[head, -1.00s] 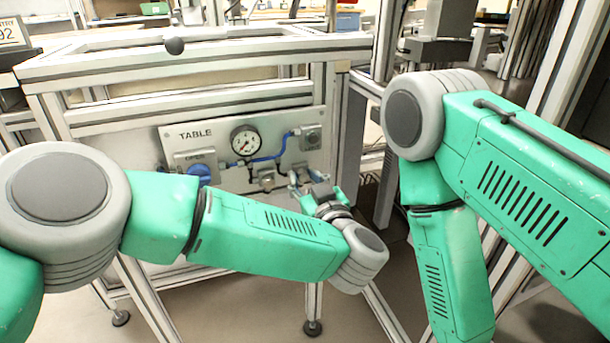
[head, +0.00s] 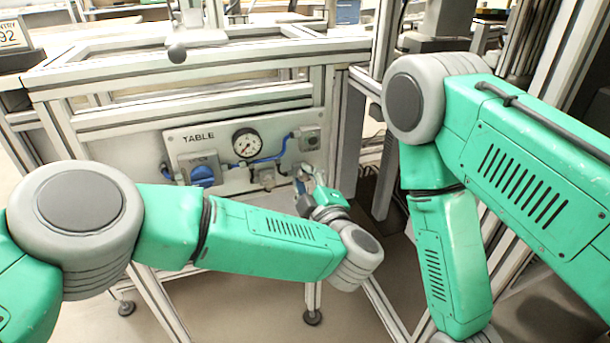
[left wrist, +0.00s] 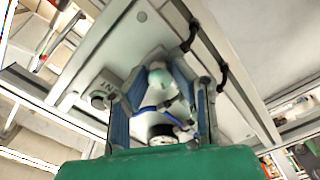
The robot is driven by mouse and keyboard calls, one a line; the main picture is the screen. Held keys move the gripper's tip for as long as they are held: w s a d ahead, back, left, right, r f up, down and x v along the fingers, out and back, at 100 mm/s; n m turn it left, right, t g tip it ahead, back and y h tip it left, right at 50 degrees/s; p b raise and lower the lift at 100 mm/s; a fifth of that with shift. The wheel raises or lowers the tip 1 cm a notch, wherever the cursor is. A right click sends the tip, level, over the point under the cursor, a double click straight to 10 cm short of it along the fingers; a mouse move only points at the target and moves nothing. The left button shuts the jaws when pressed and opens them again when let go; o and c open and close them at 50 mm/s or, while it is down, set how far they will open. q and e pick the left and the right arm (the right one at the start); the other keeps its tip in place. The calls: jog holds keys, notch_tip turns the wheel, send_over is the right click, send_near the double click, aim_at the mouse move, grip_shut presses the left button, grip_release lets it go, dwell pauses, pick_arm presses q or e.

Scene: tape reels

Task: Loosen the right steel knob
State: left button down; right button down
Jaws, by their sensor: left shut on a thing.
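The panel (head: 225,140) marked TABLE stands upright on the frame. My left gripper (head: 301,178) is at its lower right part. In the left wrist view the gripper's two fingers (left wrist: 160,85) close from both sides around a small pale rounded piece, the right steel knob (left wrist: 159,77). The gripper is shut on it. In the head view the fingers mostly hide this knob. A second small steel fitting (head: 266,177) sits on the panel to the left of the gripper. My right arm hangs at the right, and its gripper is out of view.
The panel also bears a gauge (head: 246,143), a blue knob (head: 202,176) and a blue tube (head: 270,157) close to the gripper. A grey box (head: 309,138) sits above it. A metal post (head: 345,140) stands just right of the panel.

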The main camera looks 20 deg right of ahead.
pick_arm(q)
jog(key=shift+s+f+n, duration=0.1)
jog(key=shift+f+n, duration=0.1)
jog(key=shift+n, duration=1)
jog(key=c, duration=1.3)
grip_release()
jog(key=shift+c, duration=0.2)
jog(key=s, duration=1.2)
jog(key=shift+d, duration=0.25)
jog(key=shift+w, duration=0.1)
